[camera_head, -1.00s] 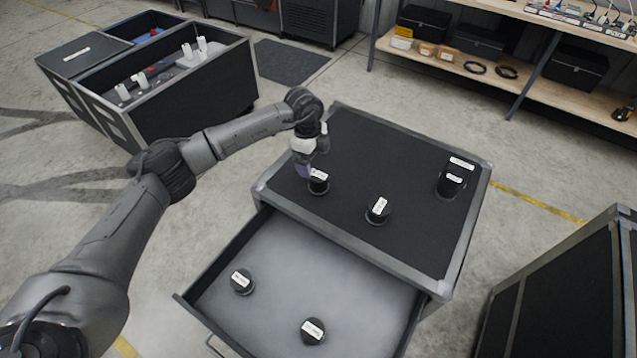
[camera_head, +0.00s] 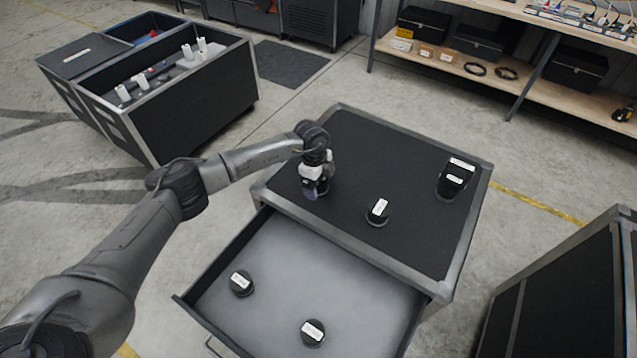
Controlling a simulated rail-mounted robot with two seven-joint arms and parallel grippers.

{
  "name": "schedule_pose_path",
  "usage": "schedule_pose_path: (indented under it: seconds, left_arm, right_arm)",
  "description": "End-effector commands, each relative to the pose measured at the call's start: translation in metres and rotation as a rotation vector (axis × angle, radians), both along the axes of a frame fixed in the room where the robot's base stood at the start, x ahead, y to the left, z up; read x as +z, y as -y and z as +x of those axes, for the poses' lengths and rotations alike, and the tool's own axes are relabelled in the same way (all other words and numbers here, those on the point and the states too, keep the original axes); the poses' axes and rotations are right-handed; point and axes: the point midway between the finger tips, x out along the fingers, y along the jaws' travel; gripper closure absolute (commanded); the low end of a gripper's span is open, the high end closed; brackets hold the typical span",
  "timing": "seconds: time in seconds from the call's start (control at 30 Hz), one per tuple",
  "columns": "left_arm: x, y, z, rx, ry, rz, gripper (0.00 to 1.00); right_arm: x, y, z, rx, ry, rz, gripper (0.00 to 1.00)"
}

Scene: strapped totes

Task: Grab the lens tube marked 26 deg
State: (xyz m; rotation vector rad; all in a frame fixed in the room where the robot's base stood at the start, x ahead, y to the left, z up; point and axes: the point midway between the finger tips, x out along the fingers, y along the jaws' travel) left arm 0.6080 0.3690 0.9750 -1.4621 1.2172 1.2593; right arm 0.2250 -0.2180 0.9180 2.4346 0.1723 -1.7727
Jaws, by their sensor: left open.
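Several black lens tubes with white labels are in view; the label text is too small to read, so I cannot tell which is marked 26 deg. One lens tube (camera_head: 377,213) stands in the middle of the case top (camera_head: 400,158). A taller tube or stacked pair (camera_head: 454,181) stands at the right of the top. Another lens tube (camera_head: 242,283) and a further lens tube (camera_head: 312,333) sit in the open drawer (camera_head: 270,262). My left gripper (camera_head: 312,192) is open at the left of the top, over the spot where a tube stood; that tube is mostly hidden behind it. My right gripper is out of view.
A black case (camera_head: 200,108) with open compartments holding white items stands at the back left. A shelf (camera_head: 480,72) with boxes is at the back right. Another dark case (camera_head: 570,295) stands at the front right. The back of the case top is clear.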

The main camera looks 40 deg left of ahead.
Motion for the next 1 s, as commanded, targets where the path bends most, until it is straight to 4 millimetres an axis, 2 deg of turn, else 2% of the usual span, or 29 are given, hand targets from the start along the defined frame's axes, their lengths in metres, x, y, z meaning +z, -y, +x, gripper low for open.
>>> schedule_pose_path:
  seconds: [0.2,0.83,1.0]
  left_arm:
    - [-0.0003,0.0000,0.0002,0.000,0.001,0.000,0.10]
    - [0.0000,-0.0001,0.0002,0.001,0.001,-0.001,0.70]
    - [0.0008,-0.0001,0.0006,0.001,0.002,-0.001,0.70]
  right_arm:
    - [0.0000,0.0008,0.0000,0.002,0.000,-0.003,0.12]
    - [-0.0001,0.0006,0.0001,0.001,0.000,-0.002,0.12]
    - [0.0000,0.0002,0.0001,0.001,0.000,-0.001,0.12]
